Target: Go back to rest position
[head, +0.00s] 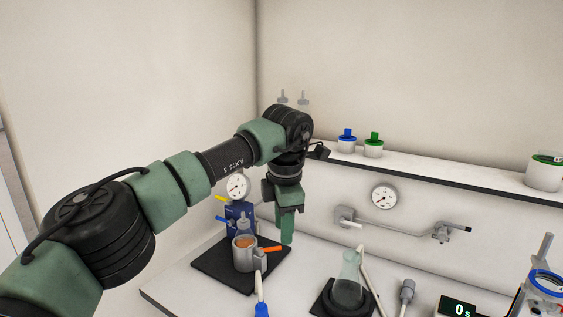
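My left arm reaches in from the left, and its green gripper (286,238) points down over the bench, above the back right part of a black mat (210,269). Only one finger shows clearly, so its opening cannot be told. A grey metal holder (243,256) on the mat has a flask (243,227) with orange contents in it, left of the gripper. The gripper looks apart from the flask. My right gripper is not in view.
A blue device (235,214) with coloured levers stands behind the holder. A clear flask (347,281) sits on a dark round base at front centre. A shelf (430,180) carries small jars with blue and green lids (373,147). A display (457,307) reads 0 s.

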